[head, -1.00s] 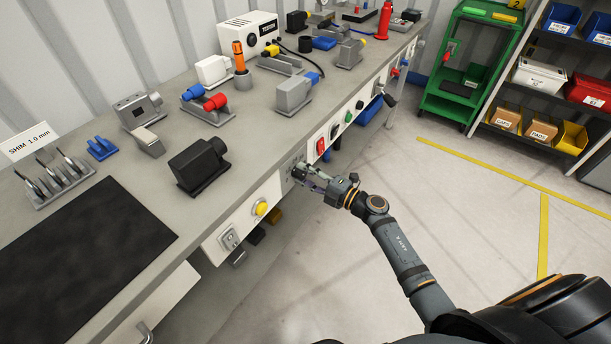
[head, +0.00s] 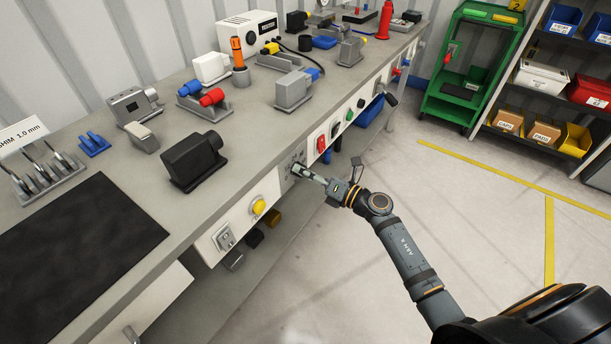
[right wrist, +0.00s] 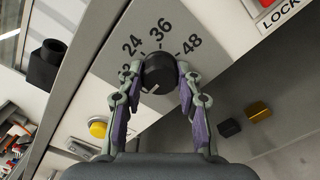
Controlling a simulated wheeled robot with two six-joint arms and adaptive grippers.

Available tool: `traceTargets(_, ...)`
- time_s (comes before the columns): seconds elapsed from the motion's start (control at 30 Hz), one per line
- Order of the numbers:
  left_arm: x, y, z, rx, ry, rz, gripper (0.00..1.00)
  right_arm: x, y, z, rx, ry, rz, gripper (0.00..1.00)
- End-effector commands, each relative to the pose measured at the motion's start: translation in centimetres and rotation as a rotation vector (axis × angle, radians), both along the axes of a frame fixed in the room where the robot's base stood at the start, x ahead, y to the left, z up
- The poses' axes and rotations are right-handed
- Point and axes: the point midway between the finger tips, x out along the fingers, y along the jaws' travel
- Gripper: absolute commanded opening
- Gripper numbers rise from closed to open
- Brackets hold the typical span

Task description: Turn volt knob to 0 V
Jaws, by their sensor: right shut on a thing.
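The volt knob (right wrist: 158,72) is black and round, on a grey dial plate (right wrist: 113,48) marked 24, 36 and 48, with another number partly covered by the left finger. Its white mark points down and left in the right wrist view, away from these three numbers. Any 0 marking is not visible. My right gripper (right wrist: 159,78) is shut on the knob, one finger on each side. In the head view my right gripper (head: 300,171) is at the bench's front panel, and its fingers hide the knob. My left gripper is not in view.
A yellow button (head: 258,207) and a switch (head: 225,238) sit left of the dial on the front panel, and a red switch (head: 321,144) sits right. The black housing (head: 195,160) stands on the bench above. The floor in front is clear.

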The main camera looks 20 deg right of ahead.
Motion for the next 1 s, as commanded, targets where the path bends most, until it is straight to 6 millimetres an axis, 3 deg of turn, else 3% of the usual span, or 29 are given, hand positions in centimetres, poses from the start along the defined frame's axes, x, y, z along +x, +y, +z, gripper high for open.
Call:
traceTargets(0.33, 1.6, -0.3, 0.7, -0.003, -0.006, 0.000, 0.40, -0.1, 0.0, -0.3, -0.113, -0.084, 0.001, 0.03)
traceTargets(0.9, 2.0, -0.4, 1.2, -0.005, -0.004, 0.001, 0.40, -0.1, 0.0, -0.2, -0.137, -0.101, 0.001, 0.03)
traceTargets(0.93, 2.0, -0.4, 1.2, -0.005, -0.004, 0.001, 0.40, -0.1, 0.0, -0.2, -0.137, -0.101, 0.001, 0.37)
traceTargets(1.0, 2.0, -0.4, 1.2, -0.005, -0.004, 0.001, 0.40, -0.1, 0.0, -0.2, -0.137, -0.101, 0.002, 0.47)
